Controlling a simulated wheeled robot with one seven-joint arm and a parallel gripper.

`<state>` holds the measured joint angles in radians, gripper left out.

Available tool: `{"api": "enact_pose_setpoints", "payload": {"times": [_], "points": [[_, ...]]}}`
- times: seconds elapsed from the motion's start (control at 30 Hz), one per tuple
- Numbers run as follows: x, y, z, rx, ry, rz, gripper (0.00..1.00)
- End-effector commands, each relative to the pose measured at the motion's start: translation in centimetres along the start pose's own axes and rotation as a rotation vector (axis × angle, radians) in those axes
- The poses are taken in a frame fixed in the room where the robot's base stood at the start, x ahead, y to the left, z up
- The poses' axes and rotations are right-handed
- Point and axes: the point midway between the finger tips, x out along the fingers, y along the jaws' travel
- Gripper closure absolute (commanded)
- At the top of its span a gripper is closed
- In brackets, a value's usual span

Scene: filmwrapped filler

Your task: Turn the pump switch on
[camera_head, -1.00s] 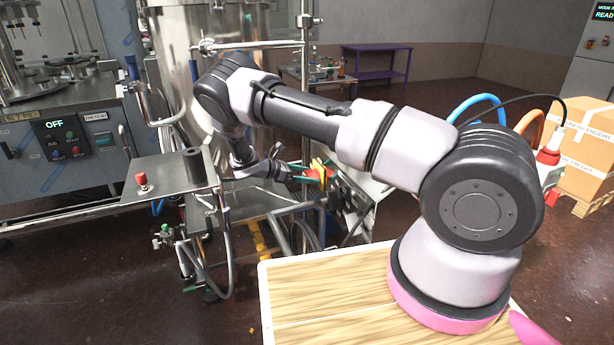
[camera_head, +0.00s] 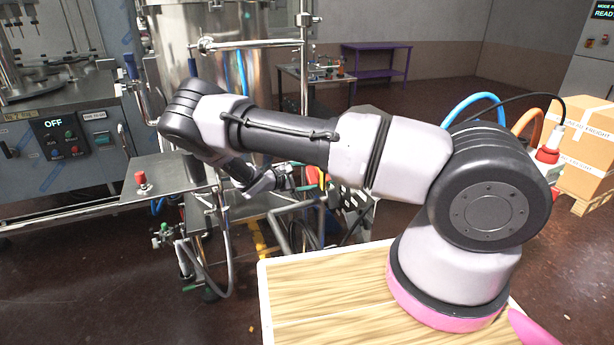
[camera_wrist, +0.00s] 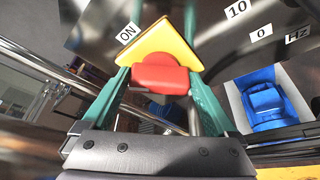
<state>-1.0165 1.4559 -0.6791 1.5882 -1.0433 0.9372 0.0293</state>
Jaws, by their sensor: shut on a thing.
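The pump switch is a red handle (camera_wrist: 160,79) on a yellow plate (camera_wrist: 160,45) in the wrist view. The handle lies crosswise there, with an "ON" label (camera_wrist: 128,33) at the plate's upper left. My gripper (camera_wrist: 160,74) has its green fingers on either side of the red handle and is shut on it. In the head view my gripper (camera_head: 303,177) is at the pump unit beside the steel tank, and my arm hides most of the switch.
A blue part (camera_wrist: 266,102) and a "10 0 Hz" scale (camera_wrist: 250,22) lie right of the switch. A steel tank (camera_head: 190,50) and a plate with a red button (camera_head: 141,181) stand to the left. A panel (camera_head: 63,135) reads OFF. Cardboard boxes (camera_head: 580,150) stand at the right.

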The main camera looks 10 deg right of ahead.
Motion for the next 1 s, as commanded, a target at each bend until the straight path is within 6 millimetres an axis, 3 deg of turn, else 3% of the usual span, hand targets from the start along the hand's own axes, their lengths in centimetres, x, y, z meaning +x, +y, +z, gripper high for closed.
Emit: {"api": "enact_pose_setpoints", "payload": {"times": [0.6,1.0], "points": [[0.02,-0.72,-0.21,0.513,0.000,0.217,0.63],[0.07,-0.91,-0.35,0.698,0.000,0.289,0.63]]}}
